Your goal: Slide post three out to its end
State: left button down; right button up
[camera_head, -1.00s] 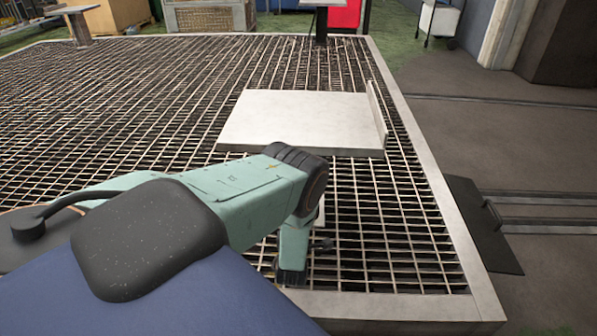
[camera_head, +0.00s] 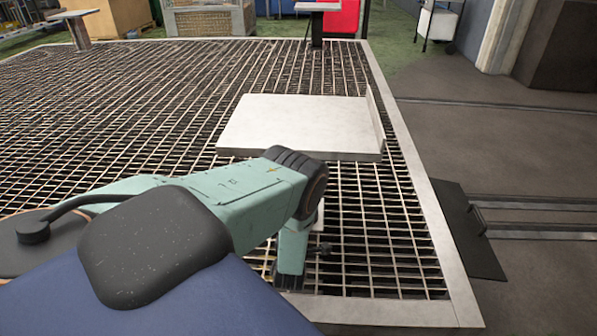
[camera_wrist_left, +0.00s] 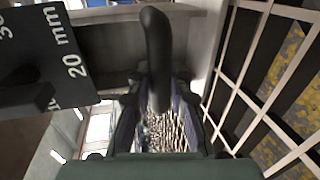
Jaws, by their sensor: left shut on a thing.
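A pale flat top (camera_head: 300,120) with a raised right edge stands above the grating deck (camera_head: 110,110), near its right side. I take it to be post three; no number is readable. My left arm reaches in front of it, and the arm hides most of its stem in the head view. In the left wrist view my left gripper (camera_wrist_left: 158,98) is shut on a dark rounded handle (camera_wrist_left: 155,40). A dark plate marked "20 mm" (camera_wrist_left: 40,60) is beside it at the left. My right gripper is not in view.
Two other flat-topped posts stand far back, at the upper left (camera_head: 77,28) and top middle (camera_head: 317,25). A dark plate with a handle (camera_head: 470,235) lies beyond the deck's right edge, by floor rails (camera_head: 545,230). The deck around the pale top is open grating.

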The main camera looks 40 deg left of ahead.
pick_arm(q)
jog(key=shift+w+d+f+h, duration=0.1)
jog(key=shift+w+d+h, duration=0.05)
jog(key=shift+d+h, duration=0.2)
jog(key=c, duration=1.7)
grip_release()
jog(key=o, duration=0.5)
jog(key=shift+a, duration=0.2)
jog(key=shift+d, duration=0.1)
jog(key=v, duration=1.2)
jog(key=shift+f, duration=0.15)
